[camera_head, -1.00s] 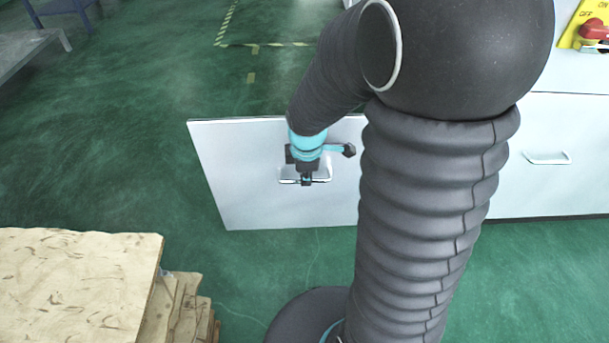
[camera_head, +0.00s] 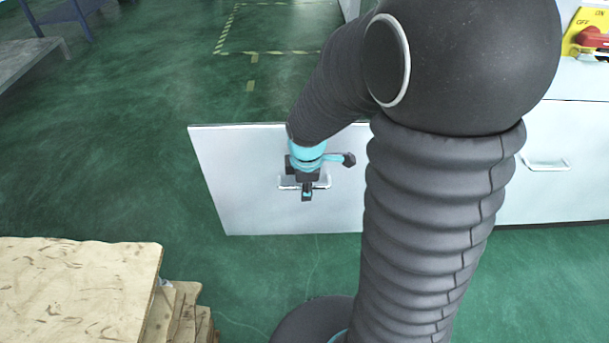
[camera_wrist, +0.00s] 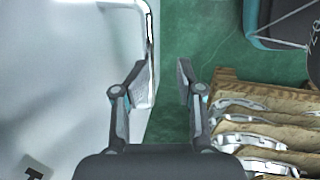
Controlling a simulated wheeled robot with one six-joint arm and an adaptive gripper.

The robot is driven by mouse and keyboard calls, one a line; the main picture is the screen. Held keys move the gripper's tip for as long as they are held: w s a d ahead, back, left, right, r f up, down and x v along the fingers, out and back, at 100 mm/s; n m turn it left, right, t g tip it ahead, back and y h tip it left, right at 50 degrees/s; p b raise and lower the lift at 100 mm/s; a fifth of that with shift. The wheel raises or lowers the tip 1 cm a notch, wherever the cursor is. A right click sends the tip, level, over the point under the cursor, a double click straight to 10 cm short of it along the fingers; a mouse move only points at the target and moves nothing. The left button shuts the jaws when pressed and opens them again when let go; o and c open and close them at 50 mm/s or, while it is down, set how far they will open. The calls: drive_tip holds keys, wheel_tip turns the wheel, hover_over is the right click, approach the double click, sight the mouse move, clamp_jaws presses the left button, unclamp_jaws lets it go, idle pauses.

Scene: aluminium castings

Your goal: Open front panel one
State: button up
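A white front panel (camera_head: 240,190) stands swung out from the machine, reaching left over the green floor. Its light bar handle (camera_head: 285,182) shows around my gripper (camera_head: 307,192). In the wrist view the panel (camera_wrist: 60,70) fills the left side, and the handle (camera_wrist: 150,30) runs down its edge near my left finger. My gripper (camera_wrist: 163,75) has its two fingers apart, with green floor seen between them. The handle lies close to the inner side of the left finger; whether they touch I cannot tell. My arm hides the panel's right edge.
A second closed white panel with a handle (camera_head: 545,164) is at the right, below a red and yellow switch (camera_head: 591,37). Stacked wooden boards (camera_head: 75,290) stand at the lower left, and a pallet with castings (camera_wrist: 255,140) shows in the wrist view. The floor left of the panel is clear.

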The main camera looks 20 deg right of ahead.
wheel_tip(320, 180, up, 16)
drive_tip(key=s, duration=0.2)
drive_tip(key=shift+s+a+f, duration=0.2)
drive_tip(key=shift+s+a, duration=0.15)
drive_tip(key=shift+a, duration=0.1)
idle(1.4)
idle(0.4)
wheel_tip(320, 180, up, 12)
drive_tip(key=s, duration=0.2)
drive_tip(key=shift+a, duration=0.25)
drive_tip(key=shift+f, duration=0.15)
drive_tip(key=s+f+m+t, duration=0.3)
drive_tip(key=s+f+m, duration=0.5)
drive_tip(key=s+m, duration=0.4)
drive_tip(key=m, duration=0.3)
drive_tip(key=shift+f+t, duration=0.3)
idle(1.0)
